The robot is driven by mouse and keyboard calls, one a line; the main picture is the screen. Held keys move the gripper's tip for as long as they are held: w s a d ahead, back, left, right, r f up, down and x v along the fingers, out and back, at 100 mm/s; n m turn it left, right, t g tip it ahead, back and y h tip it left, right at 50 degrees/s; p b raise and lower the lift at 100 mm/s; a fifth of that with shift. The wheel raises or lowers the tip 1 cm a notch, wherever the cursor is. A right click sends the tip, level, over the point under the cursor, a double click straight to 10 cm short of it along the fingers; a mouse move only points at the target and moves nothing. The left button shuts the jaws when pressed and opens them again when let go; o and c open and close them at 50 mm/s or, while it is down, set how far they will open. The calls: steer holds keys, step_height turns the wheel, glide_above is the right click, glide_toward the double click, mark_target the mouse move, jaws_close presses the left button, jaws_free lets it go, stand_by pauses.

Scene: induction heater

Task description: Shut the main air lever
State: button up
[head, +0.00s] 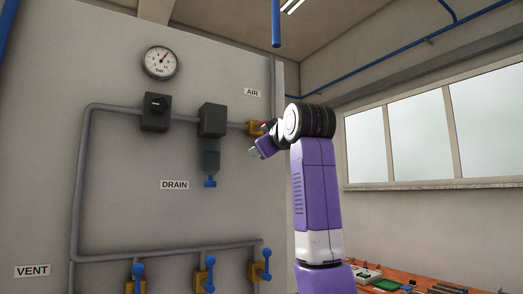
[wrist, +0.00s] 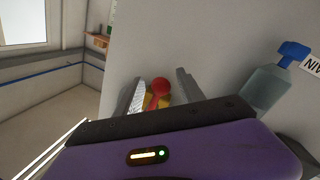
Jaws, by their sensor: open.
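The main air lever is a red handle with a round end on a yellow valve body. In the wrist view the red lever (wrist: 160,87) shows between my gripper's two fingers, with part of the yellow body (wrist: 150,101) behind it. In the head view the yellow valve (head: 254,128) sits on the pipe below the AIR label (head: 252,92), and my arm hides most of the lever. My gripper (wrist: 160,76) is open, one finger on either side of the lever. Contact with the lever cannot be told.
A grey filter unit with a blue drain tap (head: 210,182) hangs left of the valve; the tap also shows in the wrist view (wrist: 294,51). A gauge (head: 160,62) and a black regulator (head: 155,112) are further left. Several blue-handled yellow valves line the lower pipe.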

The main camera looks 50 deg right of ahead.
steer(key=b+v, duration=0.1)
steer(key=v, duration=0.4)
steer(key=shift+s+a, duration=0.15)
steer(key=shift+s, duration=0.1)
stand_by(0.3)
